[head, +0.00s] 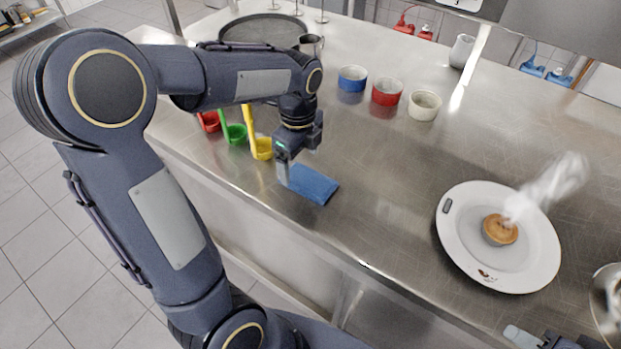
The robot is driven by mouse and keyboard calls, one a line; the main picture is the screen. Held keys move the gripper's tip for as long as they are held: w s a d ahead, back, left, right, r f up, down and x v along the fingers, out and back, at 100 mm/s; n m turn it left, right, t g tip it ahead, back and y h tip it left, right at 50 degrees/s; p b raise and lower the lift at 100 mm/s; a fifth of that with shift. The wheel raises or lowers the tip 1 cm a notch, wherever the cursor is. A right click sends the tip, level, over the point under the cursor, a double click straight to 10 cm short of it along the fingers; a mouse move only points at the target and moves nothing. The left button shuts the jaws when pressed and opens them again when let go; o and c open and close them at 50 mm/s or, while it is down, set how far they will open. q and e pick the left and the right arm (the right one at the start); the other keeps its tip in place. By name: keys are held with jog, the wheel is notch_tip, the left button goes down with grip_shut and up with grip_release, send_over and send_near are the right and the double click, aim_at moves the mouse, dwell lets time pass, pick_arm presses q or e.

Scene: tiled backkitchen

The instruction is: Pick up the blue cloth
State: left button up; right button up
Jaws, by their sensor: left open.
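The blue cloth (315,185) lies folded flat on the steel counter, near its front edge. My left gripper (284,178) points down at the cloth's left end, with its fingers open. I cannot tell whether the fingertips touch the cloth. Part of my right gripper (522,336) shows at the bottom right edge of the view, far from the cloth. Its fingers are mostly cut off by the frame.
Red, green and yellow ladles (262,149) stand left of my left gripper. Blue, red and cream bowls (425,104) stand behind the cloth. A white plate (455,249) with a steaming small item (499,230) is at right. The counter (390,190) between is clear.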

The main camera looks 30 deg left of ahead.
aim_at(302, 176)
pick_arm(q)
jog(key=f, duration=0.4)
jog(key=shift+d+f, duration=0.2)
jog(key=shift+f, duration=0.05)
jog(key=shift+c, duration=0.2)
jog(key=c, duration=1)
jog(key=shift+r, duration=0.2)
